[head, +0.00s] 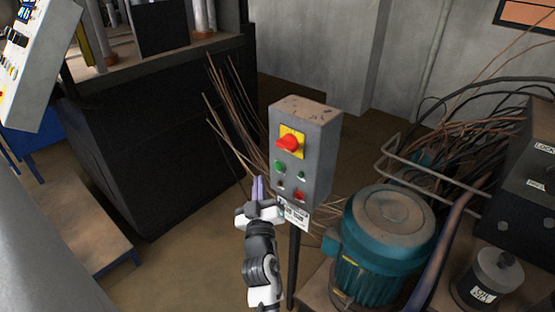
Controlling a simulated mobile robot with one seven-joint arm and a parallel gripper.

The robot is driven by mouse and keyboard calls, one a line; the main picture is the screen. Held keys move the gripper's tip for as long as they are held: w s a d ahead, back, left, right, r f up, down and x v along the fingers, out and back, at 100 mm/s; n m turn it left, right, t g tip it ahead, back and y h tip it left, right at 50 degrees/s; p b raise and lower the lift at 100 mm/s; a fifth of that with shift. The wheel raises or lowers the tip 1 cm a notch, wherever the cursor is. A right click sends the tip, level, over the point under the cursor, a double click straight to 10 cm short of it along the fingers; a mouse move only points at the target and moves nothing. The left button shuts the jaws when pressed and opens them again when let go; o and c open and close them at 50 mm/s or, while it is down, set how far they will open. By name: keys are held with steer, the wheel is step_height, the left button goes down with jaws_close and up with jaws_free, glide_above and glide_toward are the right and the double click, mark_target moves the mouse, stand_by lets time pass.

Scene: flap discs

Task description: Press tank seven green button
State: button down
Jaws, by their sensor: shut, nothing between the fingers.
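A grey control box (322,154) stands on a thin dark post in the middle of the head view. Its front carries a red knob on a yellow plate (291,141). Below that, a green button (280,167) sits at the left and a smaller greenish one (301,175) at the right. A red button (299,195) is at the lower right. I cannot read a tank number on the box. My gripper (258,188) is shut and empty, pointing up at the left of the box, lower than the green button. I cannot tell whether it touches the box.
A teal motor (385,245) stands close at the right of the box. A label (296,215) hangs under the box. Thin rods or wires (232,120) lean behind it, beside a large black machine (150,140). Open floor (190,240) lies at the left.

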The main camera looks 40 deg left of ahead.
mark_target(279, 166)
steer(key=shift+w+d+p, duration=0.15)
steer(key=shift+w+p, duration=1)
steer(key=shift+w, duration=0.85)
steer(key=shift+w, duration=0.1)
stand_by(0.4)
steer(key=shift+w+p, duration=0.35)
steer(key=shift+w+d+p, duration=0.1)
steer(key=shift+w+p, duration=0.35)
steer(key=shift+p, duration=0.05)
stand_by(0.6)
steer(key=shift+s+b, duration=0.85)
steer(key=shift+b, duration=0.1)
